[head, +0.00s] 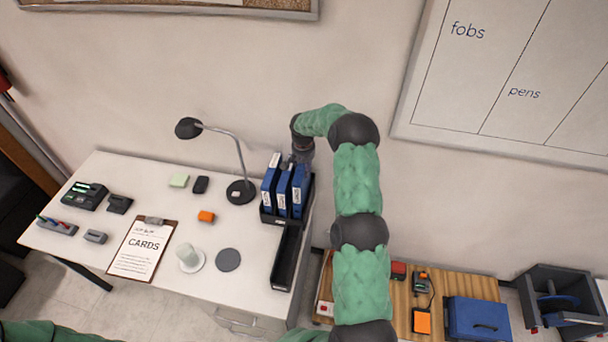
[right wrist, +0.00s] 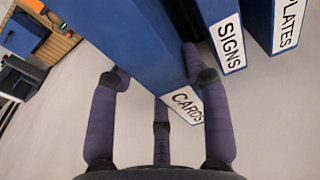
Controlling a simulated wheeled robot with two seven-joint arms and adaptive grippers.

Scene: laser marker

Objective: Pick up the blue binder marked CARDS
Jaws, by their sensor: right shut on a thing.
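Three blue binders stand side by side in a black rack at the desk's right end. In the right wrist view the binder marked CARDS (right wrist: 135,45) is closest to me, beside one marked SIGNS (right wrist: 231,42) and one marked PLATES (right wrist: 288,25). It appears to be the rightmost binder (head: 298,190) in the head view. My right gripper (right wrist: 158,90) is shut on the CARDS binder, its fingers on both sides. My left gripper is not in view.
A desk lamp (head: 240,190) stands just left of the binders. A wooden surface (head: 395,318) is lower right.

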